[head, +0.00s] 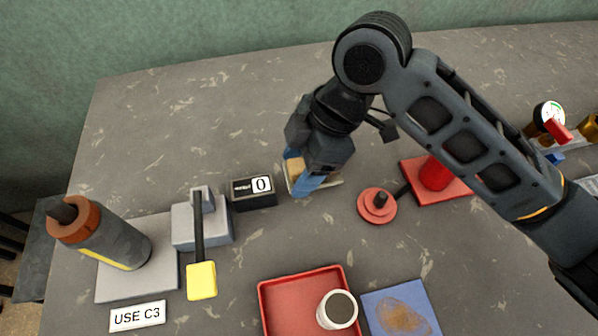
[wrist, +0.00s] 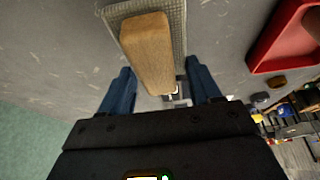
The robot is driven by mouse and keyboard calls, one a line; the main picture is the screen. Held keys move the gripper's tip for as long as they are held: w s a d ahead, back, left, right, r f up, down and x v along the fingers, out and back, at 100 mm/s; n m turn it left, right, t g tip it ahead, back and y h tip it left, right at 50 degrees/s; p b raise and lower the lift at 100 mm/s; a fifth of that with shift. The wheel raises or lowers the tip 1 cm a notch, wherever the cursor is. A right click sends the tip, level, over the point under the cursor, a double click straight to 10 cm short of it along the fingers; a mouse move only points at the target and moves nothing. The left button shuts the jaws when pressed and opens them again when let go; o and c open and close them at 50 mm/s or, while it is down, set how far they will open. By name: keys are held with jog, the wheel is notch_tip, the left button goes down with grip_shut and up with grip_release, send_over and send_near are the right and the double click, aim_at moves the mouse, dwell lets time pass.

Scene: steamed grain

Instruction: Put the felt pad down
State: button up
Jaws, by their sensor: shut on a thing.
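In the wrist view the grey pad (wrist: 180,18) shows beyond and beside the block (wrist: 147,50). My gripper (head: 299,173) points down with its blue fingers on either side of the block, and is shut on it. The fingers also show in the wrist view (wrist: 160,72). The pad is close to the grey table (head: 240,115); I cannot tell whether it touches.
A black counter reading 0 (head: 254,193) stands just left of the pad. A red lid with a knob (head: 376,207) lies to the right, near a red base (head: 437,181). A red tray (head: 283,305) with a cup and a stained blue mat (head: 425,295) lie in front. The table behind is clear.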

jog(key=shift+f+p, duration=0.3)
jog(key=shift+f, duration=1.7)
jog(key=shift+f, duration=0.1)
jog(key=shift+f+b, duration=0.35)
